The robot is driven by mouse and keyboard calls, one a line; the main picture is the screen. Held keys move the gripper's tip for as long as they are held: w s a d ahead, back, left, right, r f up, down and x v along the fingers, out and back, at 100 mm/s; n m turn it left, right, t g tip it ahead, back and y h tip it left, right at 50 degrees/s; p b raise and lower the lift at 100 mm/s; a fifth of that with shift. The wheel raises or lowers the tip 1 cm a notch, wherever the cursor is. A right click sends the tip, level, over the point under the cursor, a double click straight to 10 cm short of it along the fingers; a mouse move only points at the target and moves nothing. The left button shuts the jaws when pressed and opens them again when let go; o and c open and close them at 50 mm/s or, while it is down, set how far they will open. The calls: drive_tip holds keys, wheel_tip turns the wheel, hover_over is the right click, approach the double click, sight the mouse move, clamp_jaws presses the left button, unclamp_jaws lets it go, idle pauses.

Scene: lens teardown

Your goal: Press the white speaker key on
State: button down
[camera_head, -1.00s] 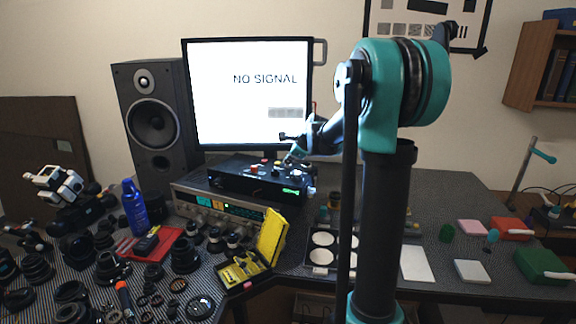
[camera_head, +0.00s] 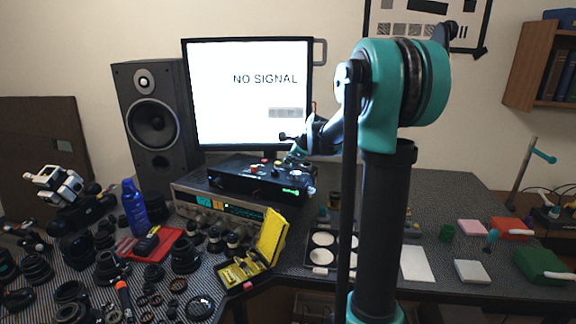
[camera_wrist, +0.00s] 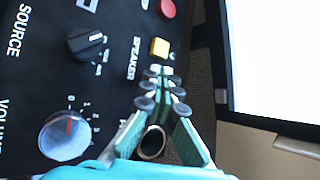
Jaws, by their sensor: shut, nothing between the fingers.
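The black control box (camera_head: 235,182) stands in front of the monitor. In the head view the gripper (camera_head: 294,158) is small above the box's back right part.
A red button (camera_wrist: 166,8), a black knob (camera_wrist: 86,44) and a silver knob (camera_wrist: 65,135) sit near the key. The monitor (camera_head: 250,110) reads NO SIGNAL behind the box. Lens parts crowd the left table.

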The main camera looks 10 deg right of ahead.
sight(288, 168)
drive_tip(key=shift+r, duration=3.05)
